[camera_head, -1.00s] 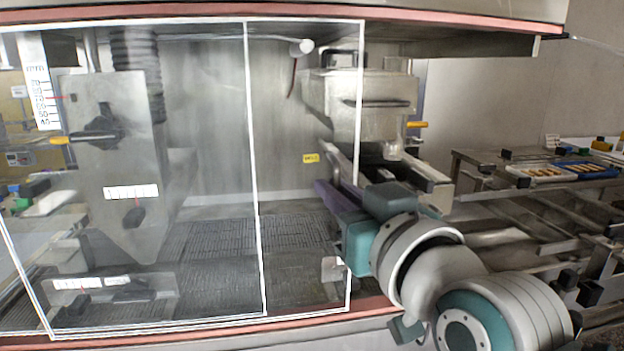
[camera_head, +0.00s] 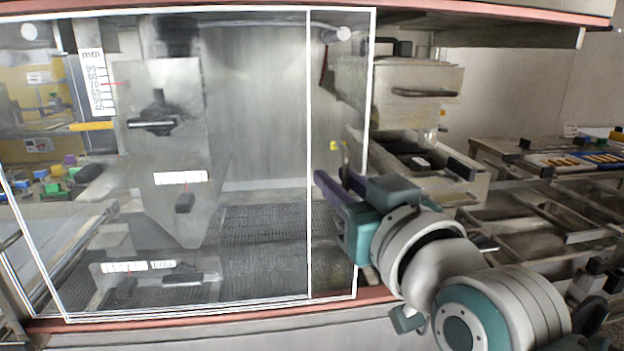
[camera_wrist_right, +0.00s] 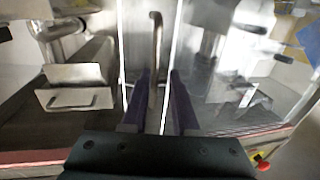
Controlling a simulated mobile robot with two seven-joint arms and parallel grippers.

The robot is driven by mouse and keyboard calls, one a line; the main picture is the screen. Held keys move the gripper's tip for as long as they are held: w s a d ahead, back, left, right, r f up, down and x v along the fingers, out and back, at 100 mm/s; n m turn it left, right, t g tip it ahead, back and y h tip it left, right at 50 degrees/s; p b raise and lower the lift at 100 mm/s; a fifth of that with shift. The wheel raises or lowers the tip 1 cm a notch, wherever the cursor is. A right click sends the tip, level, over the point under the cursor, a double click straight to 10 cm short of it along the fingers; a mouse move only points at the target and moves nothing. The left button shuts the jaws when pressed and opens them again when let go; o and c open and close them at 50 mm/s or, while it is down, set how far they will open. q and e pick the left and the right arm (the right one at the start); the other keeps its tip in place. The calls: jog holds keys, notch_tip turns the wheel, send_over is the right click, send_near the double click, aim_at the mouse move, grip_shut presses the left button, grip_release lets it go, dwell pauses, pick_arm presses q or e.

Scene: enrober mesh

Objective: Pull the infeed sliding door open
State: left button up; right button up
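The clear sliding door (camera_head: 262,130) with white edges closes the machine's front in the head view. Which pane is the infeed one, I cannot tell. A bent metal bar handle (camera_wrist_right: 156,45) stands upright by the white edges in the right wrist view. My right gripper (camera_head: 334,178) is at the right part of the panes, near the handle. In the right wrist view its purple fingers (camera_wrist_right: 158,85) are apart, with the bar showing between them and not visibly clamped. Contact is unclear. My left gripper is not in view.
Behind the panes are a grey scraper-like housing (camera_head: 165,215) and a dark mesh belt (camera_head: 262,245). A metal hopper (camera_head: 415,90) stands right of the panes. A conveyor frame (camera_head: 530,215) and a tray of bars (camera_head: 570,160) lie further right. A red-brown sill (camera_head: 200,312) runs below.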

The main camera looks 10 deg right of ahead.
jog(key=shift+o, duration=1)
jog(key=shift+s+d, duration=0.1)
jog(key=v, duration=0.9)
jog(key=shift+s, duration=0.3)
